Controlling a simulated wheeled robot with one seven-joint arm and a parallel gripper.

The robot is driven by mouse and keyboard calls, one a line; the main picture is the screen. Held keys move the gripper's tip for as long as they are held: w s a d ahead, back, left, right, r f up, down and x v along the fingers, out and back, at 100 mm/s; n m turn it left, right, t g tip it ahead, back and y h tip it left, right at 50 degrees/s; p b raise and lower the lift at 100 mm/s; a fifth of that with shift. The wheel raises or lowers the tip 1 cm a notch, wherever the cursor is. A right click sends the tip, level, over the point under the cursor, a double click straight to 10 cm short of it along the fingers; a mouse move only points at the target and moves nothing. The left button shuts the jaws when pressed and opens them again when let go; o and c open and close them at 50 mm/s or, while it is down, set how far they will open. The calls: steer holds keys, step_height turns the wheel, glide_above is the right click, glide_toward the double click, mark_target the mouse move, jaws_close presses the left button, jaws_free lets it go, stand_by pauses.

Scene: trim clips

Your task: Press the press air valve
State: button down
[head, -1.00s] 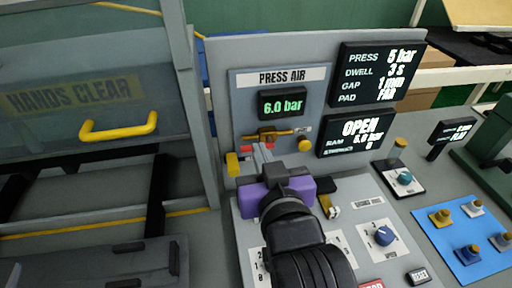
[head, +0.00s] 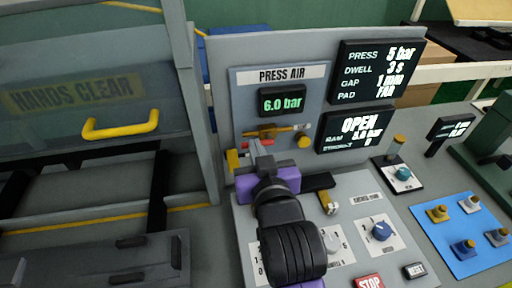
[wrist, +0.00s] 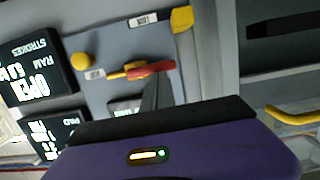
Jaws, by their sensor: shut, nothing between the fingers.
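The press air valve (head: 266,132) sits on the grey panel under the PRESS AIR label and the 6.0 bar readout (head: 283,101). In the wrist view it shows as a brass body with a red lever (wrist: 150,69) lying across the panel. My gripper (head: 256,148) is shut and empty, with its grey fingers pointing up at the panel just below the valve. In the wrist view the fingers (wrist: 157,92) end close to the red lever. I cannot tell whether they touch it. My gripper's body hides the panel's lower part.
A yellow knob (head: 302,140) is right of the valve, and a yellow part (head: 232,161) lower left. A dark screen (head: 355,130) reads OPEN. The press guard with a yellow handle (head: 120,125) stands left. A console with a red STOP button (head: 369,282) lies in front.

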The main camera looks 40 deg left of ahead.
steer(key=shift+s+a+f+n+b, duration=0.15)
steer(key=shift+f+n+b, duration=0.25)
steer(key=shift+n, duration=0.5)
steer(key=f+n+t+b, duration=0.1)
steer(key=n, duration=0.3)
steer(key=w+d+f+n+t+b, duration=0.1)
steer(key=f+n, duration=0.1)
steer(key=n, duration=0.2)
steer(key=f+n+t+h+b, duration=0.1)
steer(key=f+n+b, duration=0.1)
steer(key=n, duration=0.2)
steer(key=shift+w+d+f+n+t, duration=0.15)
steer(key=shift+w+d+n+t, duration=0.05)
steer(key=shift+w+n+t, duration=0.1)
stand_by(0.3)
steer(key=shift+s, duration=0.1)
